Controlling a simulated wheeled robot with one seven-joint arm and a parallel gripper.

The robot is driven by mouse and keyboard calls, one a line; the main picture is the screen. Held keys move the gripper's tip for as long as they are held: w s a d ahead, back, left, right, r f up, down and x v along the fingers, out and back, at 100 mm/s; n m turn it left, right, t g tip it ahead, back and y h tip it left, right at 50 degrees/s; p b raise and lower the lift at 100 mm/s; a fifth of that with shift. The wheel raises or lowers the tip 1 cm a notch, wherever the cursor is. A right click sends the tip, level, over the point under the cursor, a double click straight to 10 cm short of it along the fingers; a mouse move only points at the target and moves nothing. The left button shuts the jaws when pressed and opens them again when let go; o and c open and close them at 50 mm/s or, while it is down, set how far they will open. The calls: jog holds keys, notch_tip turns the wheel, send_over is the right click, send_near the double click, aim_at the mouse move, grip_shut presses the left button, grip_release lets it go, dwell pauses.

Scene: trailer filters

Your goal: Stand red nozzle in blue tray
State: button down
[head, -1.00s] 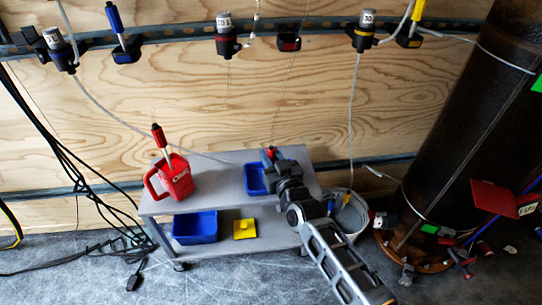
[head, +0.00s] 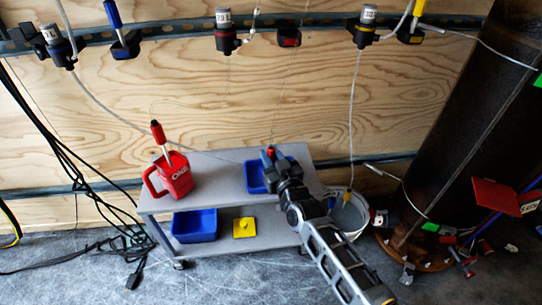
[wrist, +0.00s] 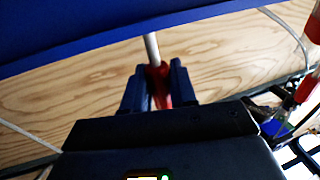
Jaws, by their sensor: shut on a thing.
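The red nozzle (wrist: 160,86) is a red piece with a pale tube, held between the two fingers of my gripper (wrist: 157,88). In the wrist view, which looks upside down, the tube runs to a blue edge, and its end is hidden there. The blue edge looks like the wall of the blue tray (wrist: 90,35). In the head view the blue tray (head: 254,178) sits on the cart's top shelf, partly covered by my gripper (head: 268,154). A red bit of the nozzle (head: 270,150) shows at the fingers. I cannot tell whether the tube touches the tray floor.
A red jug (head: 178,178) with a red-tipped pale spout stands left on the cart top (head: 217,170). A second blue bin (head: 195,227) and a yellow item (head: 244,228) are on the lower shelf. A bucket (head: 350,213) stands right. The plywood wall is close behind.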

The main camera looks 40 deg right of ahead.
jog(key=shift+f+b, duration=0.5)
jog(key=shift+f, duration=0.1)
jog(key=c, duration=0.8)
grip_release()
jog(key=shift+p+v, duration=0.5)
jog(key=shift+v, duration=3.4)
jog(key=shift+a, duration=0.1)
jog(key=s+a+r+n+y, duration=0.1)
jog(key=s+a, duration=0.3)
jog(key=s, duration=0.4)
jog(key=s+a+r+g+y, duration=0.1)
jog(key=s+a, duration=0.3)
jog(key=s, duration=0.3)
jog(key=s+a+r+n+y, duration=0.1)
jog(key=s+a, duration=0.2)
jog(key=s, duration=0.5)
jog(key=s+a+r+n+g+y, duration=0.1)
jog(key=s+a+r+n+y, duration=0.15)
jog(key=s+r, duration=1.05)
jog(key=shift+m, duration=0.35)
jog(key=r+p, duration=0.6)
jog(key=p, duration=0.1)
jog(key=r+p, duration=1.4)
jog(key=shift+w+a+r, duration=0.2)
jog(key=shift+w+a, duration=0.05)
jog(key=shift+w, duration=0.1)
